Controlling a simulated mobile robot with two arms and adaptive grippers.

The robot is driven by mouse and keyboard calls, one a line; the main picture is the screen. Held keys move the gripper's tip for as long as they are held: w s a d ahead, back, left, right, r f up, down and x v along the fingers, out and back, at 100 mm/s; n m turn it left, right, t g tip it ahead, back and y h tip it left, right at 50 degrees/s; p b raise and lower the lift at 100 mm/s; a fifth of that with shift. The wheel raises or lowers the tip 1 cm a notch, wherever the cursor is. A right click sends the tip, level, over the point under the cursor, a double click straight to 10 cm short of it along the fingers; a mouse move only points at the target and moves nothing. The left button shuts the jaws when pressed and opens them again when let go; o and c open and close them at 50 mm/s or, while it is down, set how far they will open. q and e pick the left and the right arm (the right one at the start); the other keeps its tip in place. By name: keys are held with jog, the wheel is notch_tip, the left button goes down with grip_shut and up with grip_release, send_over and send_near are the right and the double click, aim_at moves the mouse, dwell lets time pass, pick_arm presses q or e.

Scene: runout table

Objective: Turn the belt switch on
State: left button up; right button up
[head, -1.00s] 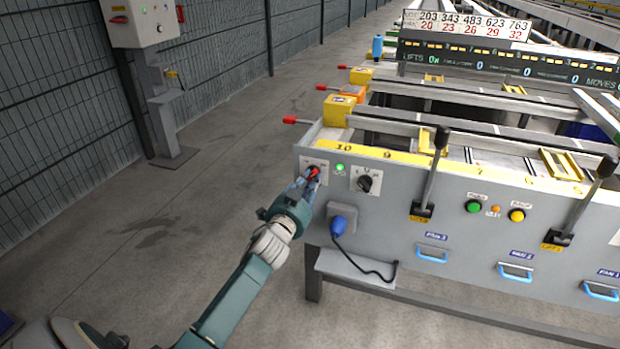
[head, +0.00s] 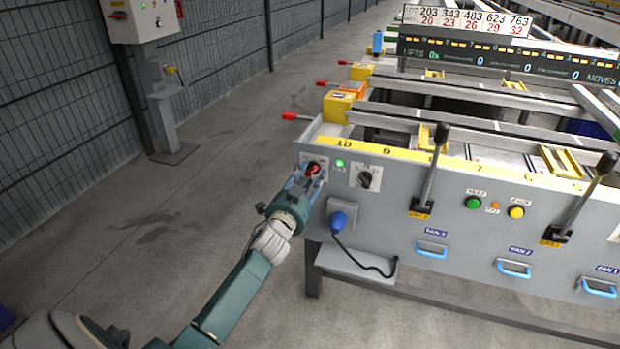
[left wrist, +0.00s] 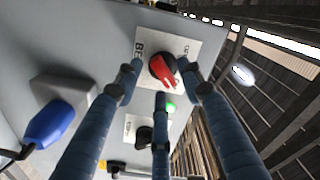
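The belt switch is a red rotary knob (head: 312,168) on a white plate at the left end of the grey panel. In the left wrist view the red knob (left wrist: 163,70) sits on a black base, its handle slanting down to the right. Its label, partly hidden, begins "BE". My left gripper (head: 306,185) is at the switch, and in the left wrist view its fingers (left wrist: 157,86) are spread around the knob with visible gaps, holding nothing. A green lamp (head: 340,163) beside the switch is lit. My right gripper is out of view.
A black rotary knob (head: 364,179) is right of the lamp. A blue plug (head: 339,222) with a black cable hangs below, above a small shelf (head: 350,268). A black lever (head: 430,180) stands further right. The floor on the left is clear.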

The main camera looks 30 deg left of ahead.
pick_arm(q)
jog(key=v, duration=1.2)
dwell(0.3)
